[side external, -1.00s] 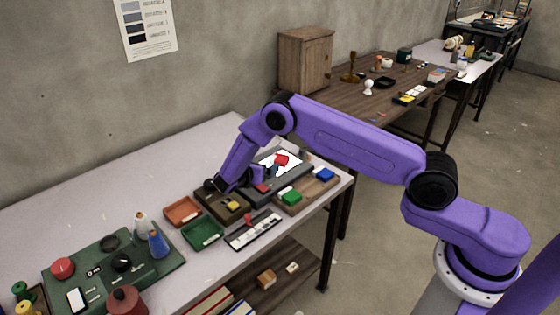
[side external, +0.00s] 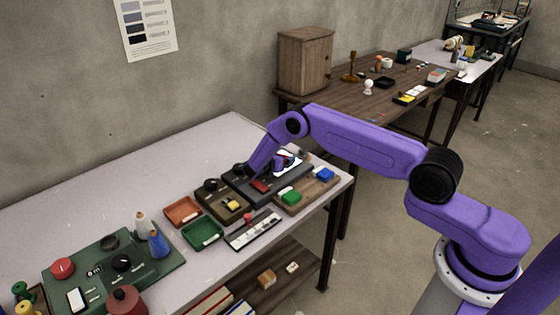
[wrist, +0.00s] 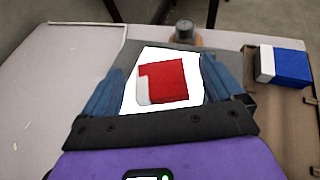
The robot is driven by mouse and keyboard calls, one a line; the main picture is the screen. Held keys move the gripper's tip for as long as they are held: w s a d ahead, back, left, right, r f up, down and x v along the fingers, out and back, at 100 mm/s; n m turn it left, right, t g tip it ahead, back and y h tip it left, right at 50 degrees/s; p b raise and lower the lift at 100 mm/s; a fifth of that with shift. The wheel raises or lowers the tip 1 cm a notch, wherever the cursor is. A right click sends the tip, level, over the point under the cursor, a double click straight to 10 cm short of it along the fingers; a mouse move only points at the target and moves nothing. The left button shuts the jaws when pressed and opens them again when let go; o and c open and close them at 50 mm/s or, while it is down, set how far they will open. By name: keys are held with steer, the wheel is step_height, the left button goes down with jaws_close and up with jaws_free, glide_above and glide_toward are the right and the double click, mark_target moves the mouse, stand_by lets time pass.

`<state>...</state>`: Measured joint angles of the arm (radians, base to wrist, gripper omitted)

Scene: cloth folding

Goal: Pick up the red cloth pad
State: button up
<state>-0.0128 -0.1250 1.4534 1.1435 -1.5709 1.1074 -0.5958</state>
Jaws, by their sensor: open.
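The red cloth pad (wrist: 165,80) lies on a bright white surface (wrist: 135,95) in the wrist view, with one pale corner at its lower left. My gripper (wrist: 163,65) is open, with one blue-grey finger on each side of the pad and a gap to it on both sides. In the side view my arm's end is over the dark grey unit (side external: 235,189) and largely hides the pad there; the fingertips are hard to make out. Whether the fingertips are level with the pad cannot be told.
A grey knob (wrist: 184,31) stands just beyond the pad. A knobbed box (side external: 226,205) and orange and green trays lie to the left. The table's left back is clear.

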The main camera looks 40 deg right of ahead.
steer(key=shift+x, duration=1.1)
steer(key=c, duration=1.1)
steer(key=shift+r, duration=0.1)
